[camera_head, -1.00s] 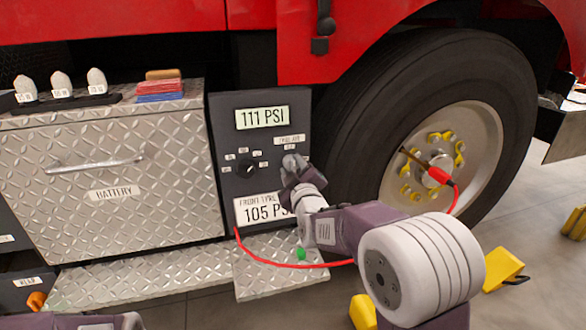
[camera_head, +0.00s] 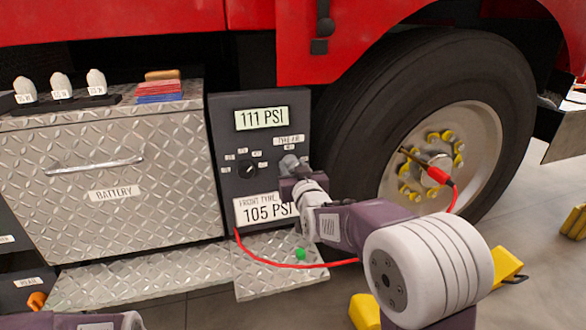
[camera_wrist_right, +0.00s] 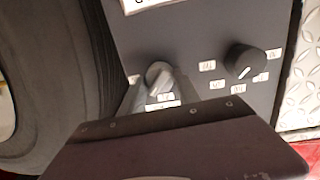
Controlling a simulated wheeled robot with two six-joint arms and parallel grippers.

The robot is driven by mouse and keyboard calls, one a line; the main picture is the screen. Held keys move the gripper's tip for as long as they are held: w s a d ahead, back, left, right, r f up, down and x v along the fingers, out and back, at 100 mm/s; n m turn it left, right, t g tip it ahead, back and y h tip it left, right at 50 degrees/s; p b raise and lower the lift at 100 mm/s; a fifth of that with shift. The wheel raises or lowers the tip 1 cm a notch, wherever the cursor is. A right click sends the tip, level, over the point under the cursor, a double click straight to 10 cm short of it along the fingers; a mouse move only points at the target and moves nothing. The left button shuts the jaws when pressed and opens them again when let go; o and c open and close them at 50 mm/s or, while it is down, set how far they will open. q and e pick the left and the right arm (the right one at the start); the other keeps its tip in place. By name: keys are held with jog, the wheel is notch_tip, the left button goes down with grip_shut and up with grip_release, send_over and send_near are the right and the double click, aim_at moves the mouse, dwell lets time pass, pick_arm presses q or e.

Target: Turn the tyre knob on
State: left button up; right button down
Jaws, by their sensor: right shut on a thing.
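The dark pump panel (camera_head: 220,118) carries a label reading "TYRE AIR" (camera_head: 289,140) at its upper right. Below that label my right gripper (camera_head: 290,164) is at the panel face and covers most of the tyre knob. In the right wrist view the grey tyre knob (camera_wrist_right: 157,74) shows between the fingers of my right gripper (camera_wrist_right: 155,92), which are shut on it. Small white labels beside the knob are too small to read there. My left gripper is not in view; only part of my left arm shows at the bottom left.
A black selector knob (camera_head: 247,170) sits left of my gripper. The display (camera_head: 262,118) reads 111 PSI; a plate (camera_head: 265,211) reads 105 PSI. A red hose (camera_head: 300,266) runs below toward the tyre (camera_head: 345,150). Yellow chocks (camera_head: 508,262) are on the floor.

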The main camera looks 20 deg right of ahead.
jog(key=m+y, duration=0.1)
jog(key=m, duration=0.7)
jog(key=shift+d, duration=0.1)
jog(key=shift+m, duration=0.3)
dwell(0.3)
jog(key=c, duration=0.9)
grip_release()
jog(key=shift+s, duration=0.1)
